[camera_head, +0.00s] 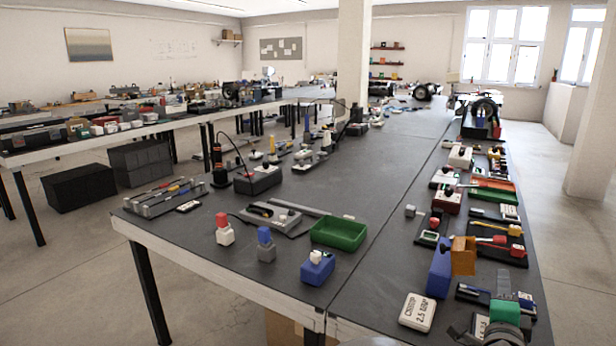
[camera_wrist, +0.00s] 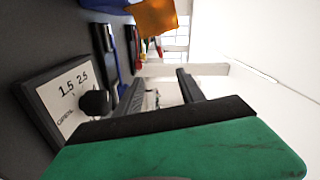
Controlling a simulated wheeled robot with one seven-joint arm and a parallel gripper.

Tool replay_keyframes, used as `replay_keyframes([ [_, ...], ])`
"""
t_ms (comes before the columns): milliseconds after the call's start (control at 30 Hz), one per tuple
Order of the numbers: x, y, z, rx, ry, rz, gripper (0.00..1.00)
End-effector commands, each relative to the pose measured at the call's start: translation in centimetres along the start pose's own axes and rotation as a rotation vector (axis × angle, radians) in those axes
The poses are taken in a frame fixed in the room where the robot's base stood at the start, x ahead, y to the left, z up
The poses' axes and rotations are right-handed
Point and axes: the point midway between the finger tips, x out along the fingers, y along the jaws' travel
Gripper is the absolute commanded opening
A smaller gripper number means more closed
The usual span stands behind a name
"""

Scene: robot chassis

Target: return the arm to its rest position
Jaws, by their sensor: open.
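The two dark fingers of my gripper (camera_wrist: 159,80) stand apart in the wrist view, with nothing visible between them but the room behind. The gripper is open and empty. A green block with a black edge (camera_wrist: 190,150) fills the lower part of the wrist view and hides the finger bases; I cannot tell whether it is part of my gripper.
The long dark table (camera_head: 380,240) carries many items along its right side. A green tray (camera_head: 339,234) lies mid-table. Floor is clear at right.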

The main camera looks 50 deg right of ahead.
Motion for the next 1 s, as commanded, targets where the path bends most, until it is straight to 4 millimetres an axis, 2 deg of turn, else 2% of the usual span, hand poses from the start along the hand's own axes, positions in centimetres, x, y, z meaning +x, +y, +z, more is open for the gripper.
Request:
replay_keyframes([
  [67,0.0,-0.1,0.1,-0.001,-0.003,0.000,0.46],
  [267,0.7,-1.1,3.9,-0.054,-0.089,0.026,0.46],
  [467,1.1,-2.2,8.7,-0.128,-0.199,0.057,0.46],
  [567,1.1,-3.0,12.1,-0.184,-0.279,0.078,0.46],
  [767,-0.6,-5.1,21.1,-0.352,-0.498,0.116,0.46],
  [833,-2.2,-6.2,25.4,-0.442,-0.608,0.128,0.46],
  [867,-3.2,-6.8,27.5,-0.488,-0.663,0.131,0.46],
  [933,-6.4,-8.2,32.5,-0.618,-0.809,0.132,0.46],
  [1000,-10.6,-9.4,37.0,-0.764,-0.963,0.125,0.46],
])
